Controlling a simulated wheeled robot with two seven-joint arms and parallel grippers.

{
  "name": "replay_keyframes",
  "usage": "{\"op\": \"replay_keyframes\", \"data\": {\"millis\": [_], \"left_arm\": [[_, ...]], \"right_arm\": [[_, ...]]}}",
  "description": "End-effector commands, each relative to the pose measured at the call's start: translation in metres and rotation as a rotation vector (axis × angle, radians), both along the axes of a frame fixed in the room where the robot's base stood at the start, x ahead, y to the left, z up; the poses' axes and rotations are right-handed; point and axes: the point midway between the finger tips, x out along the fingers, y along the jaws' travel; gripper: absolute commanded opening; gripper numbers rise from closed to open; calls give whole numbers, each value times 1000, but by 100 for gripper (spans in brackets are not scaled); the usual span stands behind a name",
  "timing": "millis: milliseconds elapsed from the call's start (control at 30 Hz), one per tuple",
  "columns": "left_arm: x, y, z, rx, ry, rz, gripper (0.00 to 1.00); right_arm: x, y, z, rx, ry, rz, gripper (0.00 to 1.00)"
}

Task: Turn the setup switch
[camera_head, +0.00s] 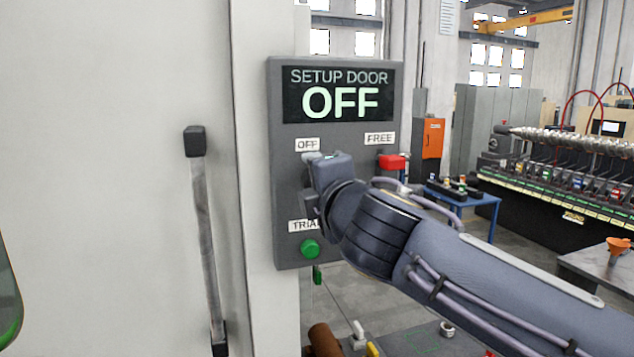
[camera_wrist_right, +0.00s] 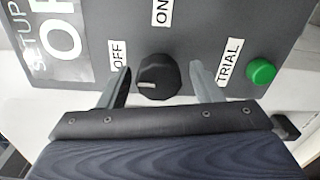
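The setup switch is a black round knob (camera_wrist_right: 158,77) on a grey panel (camera_head: 284,100). A pale mark on the knob points toward the OFF label in the right wrist view. The panel display (camera_head: 338,101) reads "SETUP DOOR OFF". My right gripper (camera_head: 309,180) is at the panel face and hides the knob in the head view. In the right wrist view my right gripper (camera_wrist_right: 160,72) is open, with one finger on each side of the knob. Small gaps show between the fingers and the knob. My left gripper is in neither view.
A green button (camera_head: 309,249) by the TRIAL label sits low on the panel. A red part (camera_head: 392,162) is at the panel's right edge under FREE. A door handle (camera_head: 205,240) stands to the left. A blue table (camera_head: 470,197) is behind my right arm.

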Motion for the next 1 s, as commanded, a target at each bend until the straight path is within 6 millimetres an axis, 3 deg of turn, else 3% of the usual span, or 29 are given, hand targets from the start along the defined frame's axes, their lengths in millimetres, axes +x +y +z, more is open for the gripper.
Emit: {"op": "replay_keyframes", "data": {"millis": [333,733,1000], "left_arm": [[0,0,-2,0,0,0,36],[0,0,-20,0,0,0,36],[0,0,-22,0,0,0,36]], "right_arm": [[-4,-1,1,3,-2,0,61],[-62,-20,1,2,-3,1,61],[-75,-24,2,1,-1,0,61]]}}
